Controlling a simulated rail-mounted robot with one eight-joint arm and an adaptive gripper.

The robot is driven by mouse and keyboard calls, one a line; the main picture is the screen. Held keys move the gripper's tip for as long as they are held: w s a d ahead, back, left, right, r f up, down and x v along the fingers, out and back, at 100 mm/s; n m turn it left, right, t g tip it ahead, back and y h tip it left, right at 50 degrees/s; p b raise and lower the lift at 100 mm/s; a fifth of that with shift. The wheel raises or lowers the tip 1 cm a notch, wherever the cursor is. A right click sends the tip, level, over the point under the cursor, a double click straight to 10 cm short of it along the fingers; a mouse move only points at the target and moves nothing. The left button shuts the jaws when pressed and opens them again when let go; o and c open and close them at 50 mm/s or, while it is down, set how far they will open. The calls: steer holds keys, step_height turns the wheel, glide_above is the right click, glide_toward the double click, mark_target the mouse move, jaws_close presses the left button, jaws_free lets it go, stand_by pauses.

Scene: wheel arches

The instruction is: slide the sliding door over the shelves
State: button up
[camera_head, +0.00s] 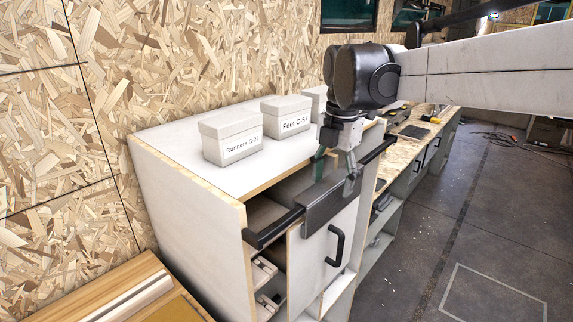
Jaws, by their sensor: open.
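The sliding door (325,248) is a white panel hung from a black rail (273,231) along the front of a white cabinet (187,207). It has a dark top bracket (328,205) and a black vertical handle (337,246). The door covers part of the front. Open shelves (264,268) show to its left. My gripper (340,185) points down, open, just above and at the door's dark top bracket. I cannot tell whether its fingers touch the bracket. Part of the rail is hidden behind my gripper.
White labelled boxes (231,136) stand on the cabinet top, the nearest ones left of my gripper. A workbench (428,142) continues to the right along the wall. The floor (459,214) in front is mostly clear. A wooden piece (125,290) lies at lower left.

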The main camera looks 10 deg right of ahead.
steer(key=shift+f, duration=0.6)
steer(key=shift+c, duration=0.4)
jaws_close()
